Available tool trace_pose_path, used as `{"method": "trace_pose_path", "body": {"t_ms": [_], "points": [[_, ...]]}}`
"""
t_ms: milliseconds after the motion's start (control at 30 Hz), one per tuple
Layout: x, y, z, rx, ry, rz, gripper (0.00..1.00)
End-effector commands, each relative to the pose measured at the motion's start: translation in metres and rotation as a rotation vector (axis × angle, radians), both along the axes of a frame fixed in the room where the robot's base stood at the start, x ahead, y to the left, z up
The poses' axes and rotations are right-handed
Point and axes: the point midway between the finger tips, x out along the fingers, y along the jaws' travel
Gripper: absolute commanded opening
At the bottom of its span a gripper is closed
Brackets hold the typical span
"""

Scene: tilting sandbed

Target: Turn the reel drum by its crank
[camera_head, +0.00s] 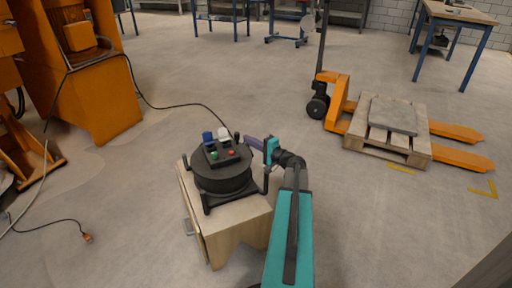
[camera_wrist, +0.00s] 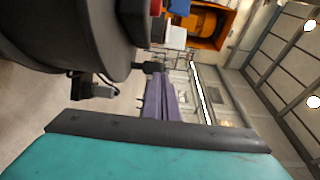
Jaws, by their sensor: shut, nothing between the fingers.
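The dark reel drum (camera_head: 222,178) lies on a small wooden cabinet, with sockets and green and red buttons on top. Its dark curved side fills the upper left of the wrist view (camera_wrist: 65,40). My gripper (camera_head: 251,141), with purple fingers, is just behind and right of the drum's top in the head view. The fingers also show in the wrist view (camera_wrist: 160,95); they are shut and empty. A small dark part with a grey tip (camera_wrist: 95,88) sticks out by the drum; I cannot tell whether it is the crank. No crank is clearly visible in the head view.
The wooden cabinet (camera_head: 240,222) stands on open grey floor. A pallet truck (camera_head: 340,100) with a wooden pallet (camera_head: 415,145) is at the right. Orange machinery (camera_head: 95,95) stands at the left, with cables on the floor. Workbenches are at the back.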

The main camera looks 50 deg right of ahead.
Motion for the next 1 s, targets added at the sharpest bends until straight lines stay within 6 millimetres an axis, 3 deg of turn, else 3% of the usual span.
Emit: {"method": "trace_pose_path", "body": {"t_ms": [100,300,1000], "points": [[0.016,0.000,-0.002,0.000,0.000,0.001,0.00],[0.028,-0.001,-0.001,0.000,0.000,0.001,0.00],[0.038,0.005,0.000,0.000,0.000,0.030,0.00]]}}
